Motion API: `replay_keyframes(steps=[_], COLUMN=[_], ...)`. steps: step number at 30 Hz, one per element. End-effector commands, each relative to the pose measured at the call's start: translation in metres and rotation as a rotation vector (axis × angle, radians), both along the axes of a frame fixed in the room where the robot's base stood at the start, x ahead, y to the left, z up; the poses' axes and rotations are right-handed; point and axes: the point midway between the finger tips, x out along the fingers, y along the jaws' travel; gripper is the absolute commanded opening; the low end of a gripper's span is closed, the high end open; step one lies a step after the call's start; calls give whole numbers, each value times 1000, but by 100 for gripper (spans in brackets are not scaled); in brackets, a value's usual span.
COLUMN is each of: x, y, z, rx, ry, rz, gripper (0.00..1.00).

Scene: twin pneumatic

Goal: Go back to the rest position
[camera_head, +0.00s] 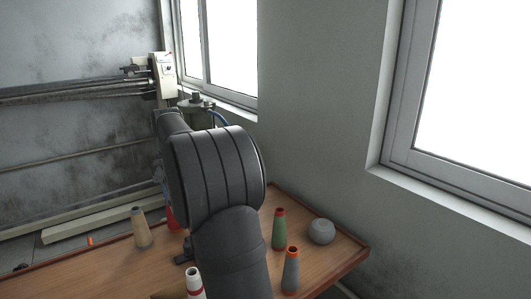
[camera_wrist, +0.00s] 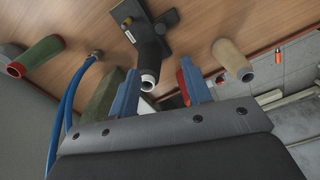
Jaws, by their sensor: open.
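My gripper (camera_wrist: 159,68) shows in the wrist view with its two blue fingers spread apart. It is open. A black device (camera_wrist: 150,45) with a pale round end and a flat black base is seen between and beyond the fingers; I cannot tell how far it is from them. In the head view my dark arm fills the middle of the picture and hides the gripper. A small black part (camera_head: 183,259) shows on the table just left of the arm.
The wooden table (camera_head: 110,272) holds a tan cone (camera_head: 141,228), a green cone (camera_head: 279,229), a grey-orange cone (camera_head: 291,270), a white-red cone (camera_head: 194,284) and a grey round object (camera_head: 321,231). A blue hose (camera_wrist: 68,108) runs left of the fingers. A wall and windows stand behind.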

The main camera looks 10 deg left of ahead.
Motion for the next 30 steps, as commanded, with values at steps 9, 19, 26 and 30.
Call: replay_keyframes(steps=[9,19,26,30], x=[0,-1,-1,0], y=[0,0,0,0], z=[-43,-109,-149,-165], rx=[-3,-3,-2,-1], ry=[4,4,4,3], rz=[0,0,0,0], gripper=[45,45,45,45])
